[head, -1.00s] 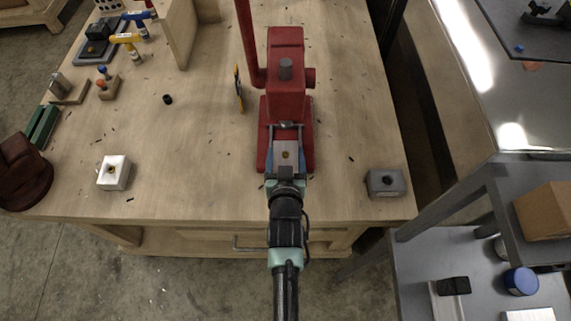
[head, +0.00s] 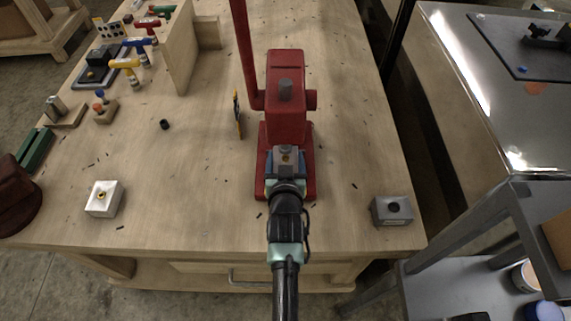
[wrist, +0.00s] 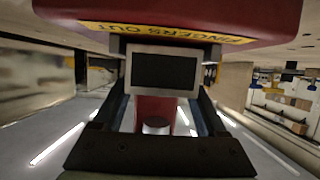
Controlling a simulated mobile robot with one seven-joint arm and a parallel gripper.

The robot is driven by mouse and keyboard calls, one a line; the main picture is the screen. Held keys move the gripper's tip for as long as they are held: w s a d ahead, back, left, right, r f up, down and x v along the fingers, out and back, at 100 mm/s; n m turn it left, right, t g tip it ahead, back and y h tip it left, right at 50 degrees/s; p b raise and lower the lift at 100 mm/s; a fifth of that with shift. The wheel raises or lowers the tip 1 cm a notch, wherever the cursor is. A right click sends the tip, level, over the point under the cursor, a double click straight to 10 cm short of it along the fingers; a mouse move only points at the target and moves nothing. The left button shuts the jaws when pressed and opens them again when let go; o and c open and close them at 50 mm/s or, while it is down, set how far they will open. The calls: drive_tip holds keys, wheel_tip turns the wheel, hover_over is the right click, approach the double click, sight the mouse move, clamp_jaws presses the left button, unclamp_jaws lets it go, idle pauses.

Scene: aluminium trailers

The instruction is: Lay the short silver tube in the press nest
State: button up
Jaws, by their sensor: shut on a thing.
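The red press (head: 286,112) stands near the front of the bench. My gripper (head: 286,168) is over the front of its base, shut on the short silver tube (head: 293,151). In the wrist view the tube (wrist: 134,50) appears end-on as a pale rectangular frame with a dark hollow, level between my two fingers. The red press head with a yellow "FINGERS OUT" label (wrist: 165,33) is close above it.
A white block (head: 104,200) sits at the bench's front left and a grey block with a hole (head: 391,211) at front right. A yellow-edged piece (head: 238,118) stands left of the press. The press lever (head: 241,50) rises at the back left. Bench front-left is mostly clear.

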drive_tip(key=o, duration=1.4)
drive_tip(key=shift+o, duration=0.2)
